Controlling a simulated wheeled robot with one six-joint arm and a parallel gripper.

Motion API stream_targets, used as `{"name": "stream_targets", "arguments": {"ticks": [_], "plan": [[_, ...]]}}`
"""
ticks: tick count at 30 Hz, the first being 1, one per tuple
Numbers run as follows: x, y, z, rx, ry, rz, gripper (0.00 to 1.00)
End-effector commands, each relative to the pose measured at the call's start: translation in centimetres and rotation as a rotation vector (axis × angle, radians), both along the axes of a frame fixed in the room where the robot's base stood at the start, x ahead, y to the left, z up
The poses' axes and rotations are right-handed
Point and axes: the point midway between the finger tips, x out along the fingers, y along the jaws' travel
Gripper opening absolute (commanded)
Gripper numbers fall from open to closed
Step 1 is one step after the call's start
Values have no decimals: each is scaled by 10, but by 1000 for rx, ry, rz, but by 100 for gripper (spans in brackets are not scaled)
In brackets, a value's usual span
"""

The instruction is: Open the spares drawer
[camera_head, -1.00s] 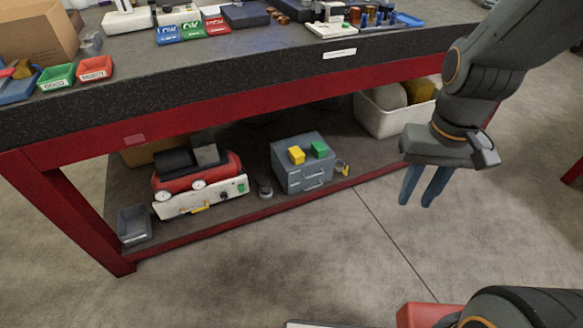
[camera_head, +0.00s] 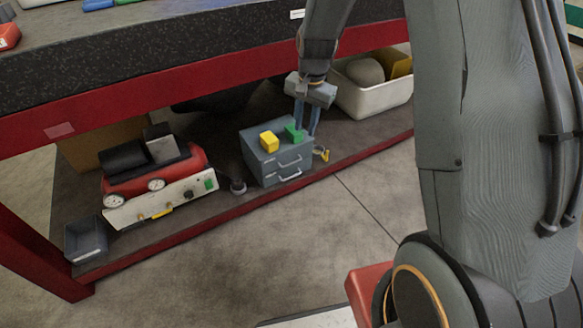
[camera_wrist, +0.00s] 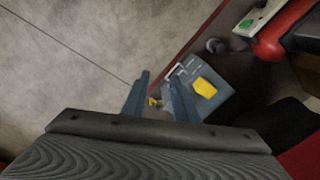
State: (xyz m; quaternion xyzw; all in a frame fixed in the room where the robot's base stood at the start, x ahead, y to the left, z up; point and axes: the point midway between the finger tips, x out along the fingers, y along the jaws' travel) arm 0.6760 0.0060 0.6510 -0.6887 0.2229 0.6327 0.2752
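A small grey-blue cabinet (camera_head: 258,158) stands on the lower shelf, its two drawers (camera_head: 291,168) shut, each with a pale bar handle. I cannot read which is the spares drawer. A yellow block (camera_head: 269,141) and a green block (camera_head: 293,133) lie on its top. My gripper (camera_head: 306,130) points down at the cabinet's right end, by the green block; I cannot tell whether it touches. In the wrist view, the fingers (camera_wrist: 161,82) are apart and empty. The cabinet (camera_wrist: 220,96) is partly behind the right finger, with a handle (camera_wrist: 174,72) just beyond; the green block is hidden.
The red compressor (camera_head: 150,175) stands left of the cabinet, with a small dark bin (camera_head: 86,239) farther left. A white tub (camera_head: 372,98) stands to the right. A small yellow-and-grey item (camera_head: 321,155) lies by the cabinet. The red bench beam (camera_head: 200,97) runs overhead.

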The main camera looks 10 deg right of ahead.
Motion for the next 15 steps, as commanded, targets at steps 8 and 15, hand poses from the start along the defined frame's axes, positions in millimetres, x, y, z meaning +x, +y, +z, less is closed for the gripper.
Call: {"name": "stream_targets", "arguments": {"ticks": [8, 15], "plan": [[116, -4, -162, 53, -27, -332, 26], [159, -6, -231, 84, -45, -494, 26]]}}
